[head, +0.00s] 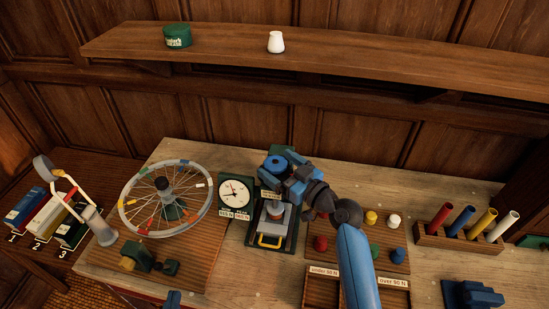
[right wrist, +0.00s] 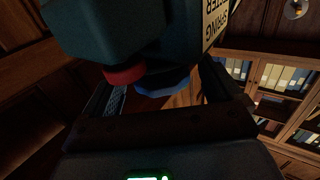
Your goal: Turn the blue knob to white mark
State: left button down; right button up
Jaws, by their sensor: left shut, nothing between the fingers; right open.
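The blue knob (head: 277,162) sits on the upper part of the dark green spring tester (head: 256,232). In the right wrist view the blue knob (right wrist: 162,84) shows between my fingers, partly covered by the tester's dark green body (right wrist: 105,30). My right gripper (head: 291,180) is open close beside the knob; I cannot tell whether a finger touches it. No white mark can be made out. What seems to be my left gripper (head: 172,300) is shut and empty at the bottom edge, far from the tester.
A spoked wheel (head: 128,203) and a round dial (head: 236,191) stand left of the tester. Colored pegs in a wooden block (head: 455,240) stand right, with a weights tray (head: 320,290) in front. A shelf (head: 350,53) runs along the wall behind.

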jog(key=shift+x, duration=0.85)
jog(key=shift+c, duration=0.4)
jog(key=c, duration=0.9)
